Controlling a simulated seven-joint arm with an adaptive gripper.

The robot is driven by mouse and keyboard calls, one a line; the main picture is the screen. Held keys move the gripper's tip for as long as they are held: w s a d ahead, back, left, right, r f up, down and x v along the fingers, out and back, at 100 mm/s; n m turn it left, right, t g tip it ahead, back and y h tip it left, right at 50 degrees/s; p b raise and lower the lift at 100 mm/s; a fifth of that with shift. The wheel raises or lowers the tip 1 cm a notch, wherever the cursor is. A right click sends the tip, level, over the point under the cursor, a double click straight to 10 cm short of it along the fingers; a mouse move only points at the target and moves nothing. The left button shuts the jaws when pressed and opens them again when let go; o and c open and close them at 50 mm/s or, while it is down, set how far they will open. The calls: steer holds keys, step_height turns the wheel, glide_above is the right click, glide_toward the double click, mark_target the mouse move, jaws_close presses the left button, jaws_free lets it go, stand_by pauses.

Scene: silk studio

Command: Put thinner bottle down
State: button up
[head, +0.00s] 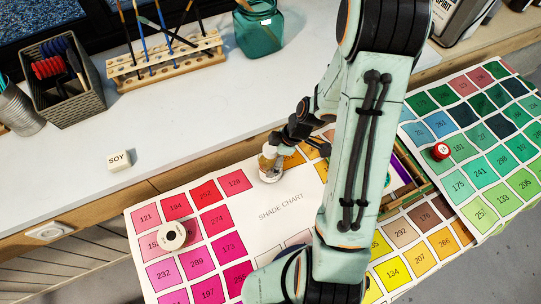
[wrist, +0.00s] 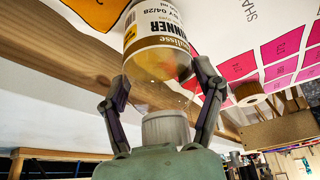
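The thinner bottle (head: 269,166) is a small clear bottle with a white and amber label and a grey cap. In the head view it is upright at the back edge of the white shade chart (head: 262,207), left of my arm. Its base is on or just above the chart; I cannot tell which. My gripper (head: 283,148) reaches it from the right. In the wrist view the bottle (wrist: 158,50) appears upside down, with its cap towards my palm. My gripper's two fingers (wrist: 163,88) are on either side of it and appear to touch it.
A white spool (head: 172,236) stands on the pink swatches and a red-topped item (head: 441,151) on the green ones. A SOY block (head: 119,160), a brush rack (head: 166,58), a dark basket (head: 62,82) and a teal jar (head: 259,30) stand on the pale counter. The counter's middle is clear.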

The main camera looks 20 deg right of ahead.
steer(key=shift+o, duration=1.2)
steer(key=shift+r, duration=0.1)
steer(key=v, duration=1.2)
steer(key=s+a+r+m+g+h, duration=0.2)
steer(key=s+a+r+m, duration=0.5)
steer(key=s+a+m, duration=0.4)
steer(key=s+m+h, duration=0.1)
steer(key=s, duration=0.1)
steer(key=shift+s+r, duration=0.15)
steer(key=shift+s, duration=0.15)
